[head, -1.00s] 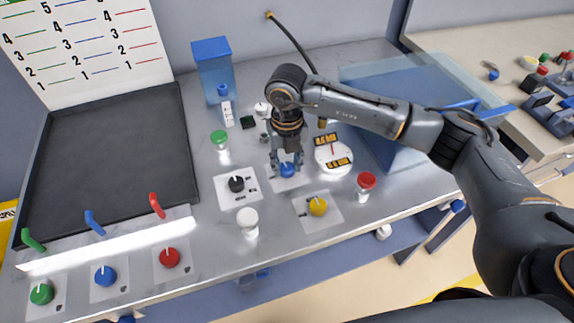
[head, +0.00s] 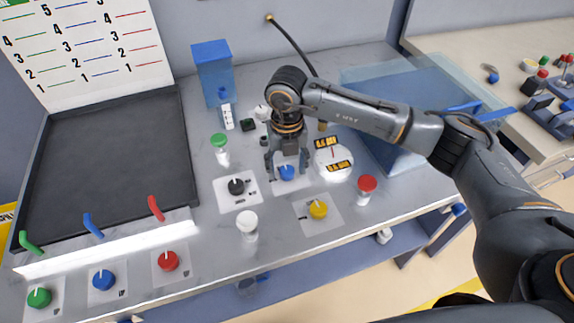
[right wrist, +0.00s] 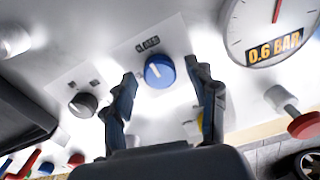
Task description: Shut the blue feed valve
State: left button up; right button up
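A blue knob (head: 287,172) sits on a white plate on the bench, left of the round gauge. In the right wrist view the blue knob (right wrist: 160,73) has a white pointer line aimed roughly at a label that appears to read CLOSED (right wrist: 147,44). My right gripper (head: 287,170) points down over this knob. Its fingers (right wrist: 166,85) are spread on either side, with visible gaps between them and the knob. A second blue knob (head: 103,280) is at the front left, between a green and a red one. My left gripper is not in view.
The gauge (head: 334,158) reads 0.6 BAR in the wrist view. A black knob (head: 236,187), yellow knob (head: 318,209), red-capped post (head: 367,186) and white-capped post (head: 247,222) stand close around. A blue container (head: 213,75) stands behind.

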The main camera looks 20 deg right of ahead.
aim_at(287, 170)
jog(key=shift+r, duration=0.2)
notch_tip(287, 170, up, 12)
jog(key=shift+f, duration=0.15)
jog(key=shift+f, duration=0.1)
dwell(0.6)
